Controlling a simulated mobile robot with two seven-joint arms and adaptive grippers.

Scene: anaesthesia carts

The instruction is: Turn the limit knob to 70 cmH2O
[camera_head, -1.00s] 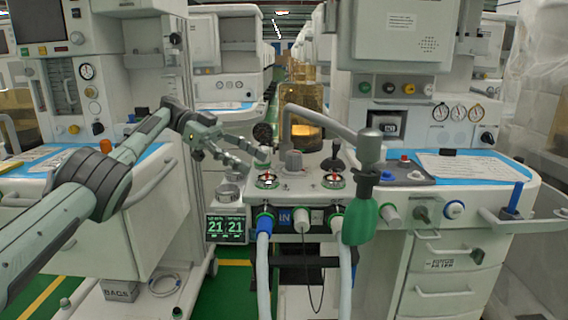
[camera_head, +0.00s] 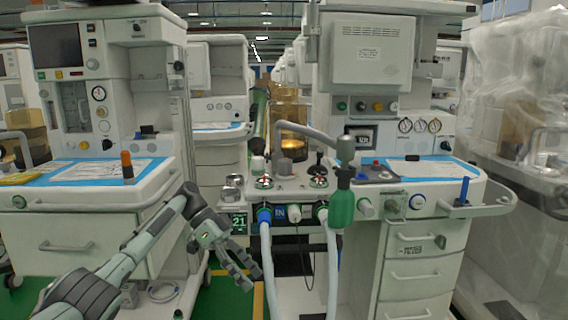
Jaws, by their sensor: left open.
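A grey knob (camera_head: 293,149) stands on the white breathing-circuit block (camera_head: 282,194) in the middle, and may be the limit knob. My right gripper is not in view.
Two pale hoses (camera_head: 267,265) hang from the block. A green bag (camera_head: 341,208) hangs under a grey post on its right.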

